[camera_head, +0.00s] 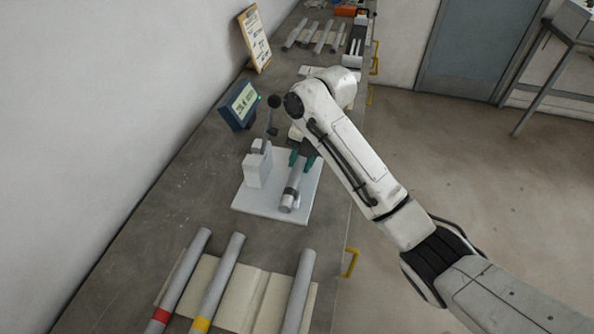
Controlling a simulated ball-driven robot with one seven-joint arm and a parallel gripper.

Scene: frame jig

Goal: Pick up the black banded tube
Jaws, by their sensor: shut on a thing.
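The black banded tube (287,199) is a grey tube with a dark band near its lower end. It is on or just above the white base plate of a jig (264,208); I cannot tell whether it touches the plate. My gripper (299,160), with green fingers, is shut on the upper part of this tube. The arm hides the tube's far end. The jig's upright block (257,168) stands to the left of the tube.
A red-banded tube (181,279), a yellow-banded tube (218,280) and another grey tube (299,290) lie in front on a pale holder. A blue display (239,105) and a clipboard (255,38) stand along the wall. More tubes (322,37) lie at the far end.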

